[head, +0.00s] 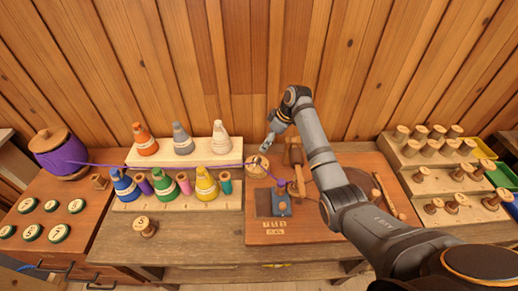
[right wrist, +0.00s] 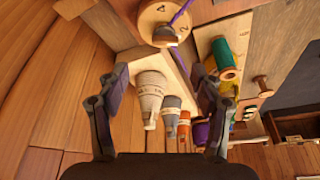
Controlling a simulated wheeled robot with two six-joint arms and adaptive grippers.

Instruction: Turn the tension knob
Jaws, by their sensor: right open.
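The tension knob (head: 257,165) is a round pale wooden disc with dark numerals on its face, beside the right end of the spool rack. In the right wrist view the knob (right wrist: 152,22) is at the top, with a darker pointer piece at its lower rim. Purple thread (head: 200,164) runs from the large purple spool to the knob. My right gripper (head: 268,142) is open just behind and above the knob. In the right wrist view its fingers (right wrist: 159,75) are spread wide, with the knob ahead of the tips and nothing between them. My left gripper is not in view.
A stepped rack (head: 205,202) holds coloured thread cones and small spools left of the knob. A blue block device (head: 281,204) stands on the reddish board (head: 330,238). The large purple spool (head: 62,155) is far left. Shelves of bare spools (head: 425,187) stand right.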

